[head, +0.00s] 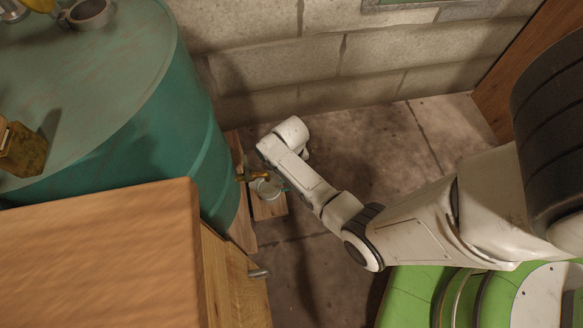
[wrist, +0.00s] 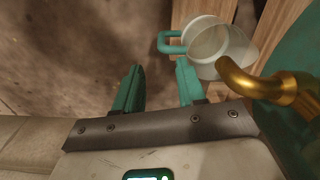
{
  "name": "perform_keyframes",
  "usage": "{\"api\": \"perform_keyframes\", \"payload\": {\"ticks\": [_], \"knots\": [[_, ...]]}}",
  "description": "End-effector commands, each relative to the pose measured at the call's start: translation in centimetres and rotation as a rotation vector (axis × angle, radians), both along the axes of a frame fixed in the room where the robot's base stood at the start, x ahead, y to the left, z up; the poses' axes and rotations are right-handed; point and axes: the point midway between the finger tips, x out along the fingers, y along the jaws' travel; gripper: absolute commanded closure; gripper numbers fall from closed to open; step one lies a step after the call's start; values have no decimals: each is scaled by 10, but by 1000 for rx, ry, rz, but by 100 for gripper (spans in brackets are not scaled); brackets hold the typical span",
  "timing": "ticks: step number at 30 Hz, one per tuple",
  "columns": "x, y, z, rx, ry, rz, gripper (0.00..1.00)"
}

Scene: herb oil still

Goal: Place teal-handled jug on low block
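The jug (wrist: 209,42) is whitish and see-through, with a teal handle (wrist: 172,43) on its left side in the wrist view. In the head view the jug (head: 265,187) stands over the low wooden block (head: 271,208), under a brass spout (head: 249,177), and looks upright on it. My gripper (wrist: 158,66) has its two teal fingers apart with nothing between them. The handle lies just beyond the fingertips, nearest the right finger. In the head view my wrist hides most of the gripper.
The brass spout (wrist: 262,82) reaches over the jug's near side in the wrist view. A large teal drum (head: 120,85) stands at the left. A wooden cabinet (head: 95,245) is in front of it. A block wall closes the back. Bare floor (head: 370,150) lies right of the block.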

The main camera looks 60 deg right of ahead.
Motion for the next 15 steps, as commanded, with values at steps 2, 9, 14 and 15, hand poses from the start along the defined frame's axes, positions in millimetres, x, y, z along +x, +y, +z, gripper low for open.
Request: {"api": "perform_keyframes", "payload": {"ticks": [2,9,14,15], "knots": [[-1,-1,6,-4,0,6,60],[-20,-4,54,-81,-10,169,60],[-46,29,104,-112,-23,363,60],[-54,40,117,-111,-27,411,60]]}}
